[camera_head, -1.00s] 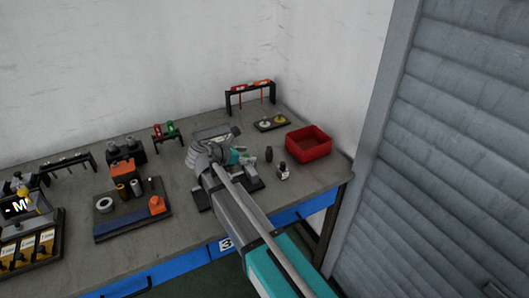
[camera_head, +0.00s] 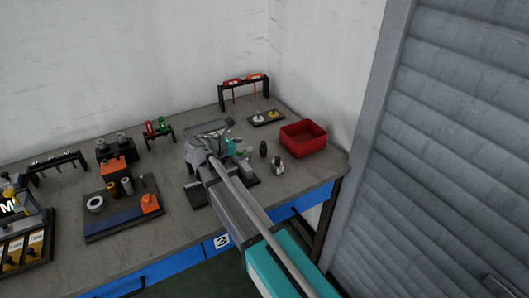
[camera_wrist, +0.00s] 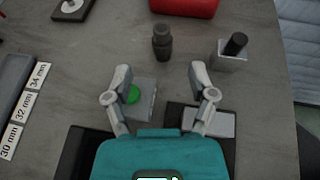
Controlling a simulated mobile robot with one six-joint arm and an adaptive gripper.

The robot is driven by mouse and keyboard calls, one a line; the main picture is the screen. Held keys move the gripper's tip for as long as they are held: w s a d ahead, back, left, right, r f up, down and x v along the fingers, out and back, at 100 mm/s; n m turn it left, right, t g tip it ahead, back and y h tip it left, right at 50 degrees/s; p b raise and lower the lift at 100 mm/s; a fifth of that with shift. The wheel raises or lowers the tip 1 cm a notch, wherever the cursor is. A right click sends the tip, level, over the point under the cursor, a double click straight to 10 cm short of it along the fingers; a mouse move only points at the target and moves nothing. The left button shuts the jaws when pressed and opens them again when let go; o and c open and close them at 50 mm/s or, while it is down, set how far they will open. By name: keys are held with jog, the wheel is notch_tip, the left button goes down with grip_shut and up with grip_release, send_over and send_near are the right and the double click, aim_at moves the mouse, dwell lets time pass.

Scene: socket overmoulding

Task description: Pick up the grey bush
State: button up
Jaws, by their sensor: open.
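A dark grey, stepped round piece (camera_wrist: 162,42) stands upright on the bench in the wrist view; it also shows in the head view (camera_head: 263,149). It looks like the grey bush. A grey-black sleeve (camera_head: 127,186) stands on a tray at the left in the head view, so I cannot be sure which is the bush. My gripper (camera_wrist: 160,72) is open and empty. Its fingers point towards the stepped piece, which stands just beyond the fingertips, roughly midway between them. In the head view my own wrist hides much of the gripper.
A clear block with a black pin (camera_wrist: 231,54) stands right of the stepped piece. A red bin (camera_head: 303,138) is beyond. Size labels (camera_wrist: 25,106) are at left. Bare bench surrounds the stepped piece.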

aim_at(263, 142)
jog(key=shift+b+x, duration=0.7)
jog(key=shift+x, duration=1.6)
jog(key=shift+d+f, duration=0.1)
jog(key=shift+f, duration=0.05)
jog(key=b+x, duration=0.2)
jog(key=x, duration=0.2)
jog(key=shift+w+f, duration=0.1)
jog(key=shift+f, duration=0.15)
jog(key=shift+w+d, duration=0.25)
jog(key=shift+d, duration=0.05)
grip_shut()
